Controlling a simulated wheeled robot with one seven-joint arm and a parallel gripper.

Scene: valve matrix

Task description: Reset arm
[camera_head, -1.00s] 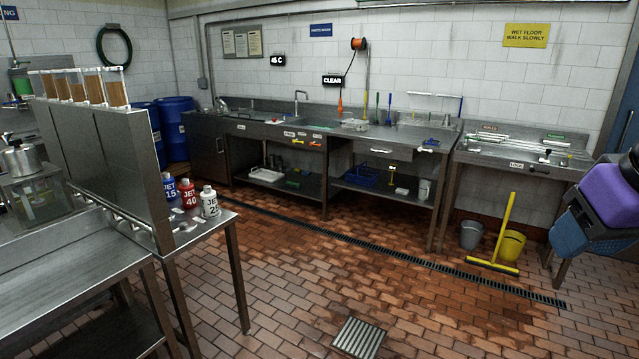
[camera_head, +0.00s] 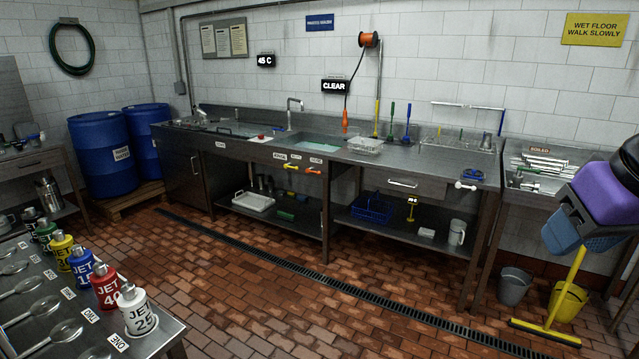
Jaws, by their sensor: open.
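Part of my arm (camera_head: 597,190), with purple, blue and black casings, shows at the right edge of the head view. It looks folded close to my body, and it covers part of the right-hand sink unit.
A steel table (camera_head: 165,335) with labelled bottles and spoons is close at the lower left. A long sink counter (camera_head: 340,155) lines the back wall, with blue barrels (camera_head: 100,155) to its left. A yellow squeegee (camera_head: 570,290) stands at the right. The middle tiled floor (camera_head: 300,310) is clear.

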